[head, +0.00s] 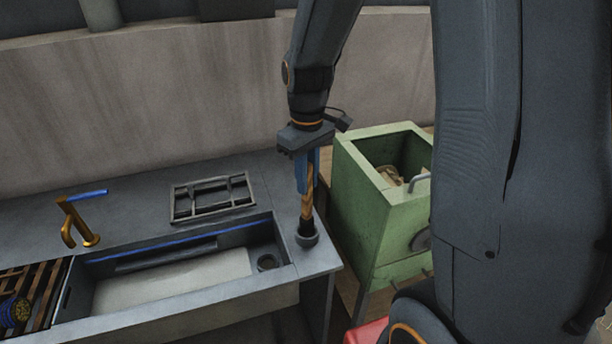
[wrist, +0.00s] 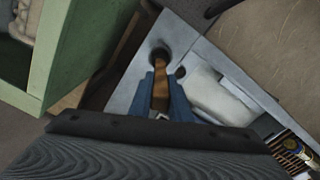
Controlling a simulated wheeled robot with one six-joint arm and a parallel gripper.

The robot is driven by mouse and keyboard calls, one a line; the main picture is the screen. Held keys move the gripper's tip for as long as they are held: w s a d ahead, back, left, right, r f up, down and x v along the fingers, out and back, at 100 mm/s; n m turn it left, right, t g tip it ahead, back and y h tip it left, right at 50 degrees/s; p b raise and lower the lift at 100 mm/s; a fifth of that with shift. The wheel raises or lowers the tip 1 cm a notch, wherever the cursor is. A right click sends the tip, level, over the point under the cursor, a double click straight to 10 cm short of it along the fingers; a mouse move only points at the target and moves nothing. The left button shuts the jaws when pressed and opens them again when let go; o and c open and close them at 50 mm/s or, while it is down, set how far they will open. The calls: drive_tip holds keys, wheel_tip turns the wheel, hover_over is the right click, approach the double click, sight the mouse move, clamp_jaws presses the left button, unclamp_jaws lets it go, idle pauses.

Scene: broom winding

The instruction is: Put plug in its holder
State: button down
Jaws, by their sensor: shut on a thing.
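The plug (head: 307,203) has a brown wooden handle and a black lower end. It stands upright in the head view, at the counter's right end beside the sink. My gripper (head: 307,172) points down, its blue fingers shut on the handle. The black end meets a round, dark grey holder (head: 306,239) on the counter; I cannot tell how deep it sits. In the wrist view, the plug's handle (wrist: 160,92) lies between the blue fingers (wrist: 161,88), lined up with the dark round holder (wrist: 160,54).
The sink (head: 180,278) with its drain (head: 268,262) lies left of the plug. A dark rack (head: 212,197) and a brass tap (head: 75,222) stand behind it. A green open box (head: 375,215) stands close on the right, past the counter edge.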

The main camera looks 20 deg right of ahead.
drive_tip(key=shift+f+b, duration=1.5)
drive_tip(key=shift+f, duration=0.5)
drive_tip(key=shift+p, duration=0.6)
drive_tip(key=shift+f, duration=0.5)
drive_tip(key=c, duration=1.9)
unclamp_jaws()
drive_tip(key=shift+b, duration=0.3)
drive_tip(key=shift+s+r+p, duration=0.1)
drive_tip(key=shift+r+p, duration=4.6)
drive_tip(key=shift+r, duration=0.75)
